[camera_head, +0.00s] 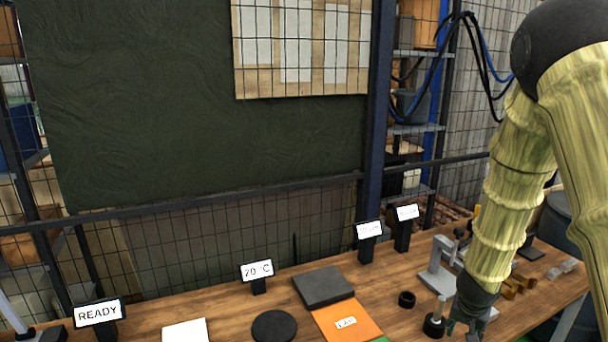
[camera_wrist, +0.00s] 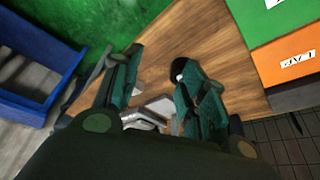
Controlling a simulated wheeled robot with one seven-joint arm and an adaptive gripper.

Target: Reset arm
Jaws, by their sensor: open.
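My arm, in a pale yellow cover, comes down from the upper right in the head view. My gripper (camera_head: 466,322) hangs low over the right part of the wooden bench, at the lower edge of the picture. In the wrist view, my gripper (camera_wrist: 160,85) shows its two green fingers spread apart, with bare wood between their tips. A grey metallic piece (camera_wrist: 150,113) shows between the fingers near the palm. I cannot tell whether it touches them.
A small post with a black base (camera_head: 434,325) stands close left of my gripper. A grey stand (camera_head: 437,278) is behind it. A black ring (camera_head: 407,299), orange mat (camera_head: 362,328) and dark grey block (camera_head: 323,286) lie further left. A blue bin (camera_wrist: 35,85) shows in the wrist view.

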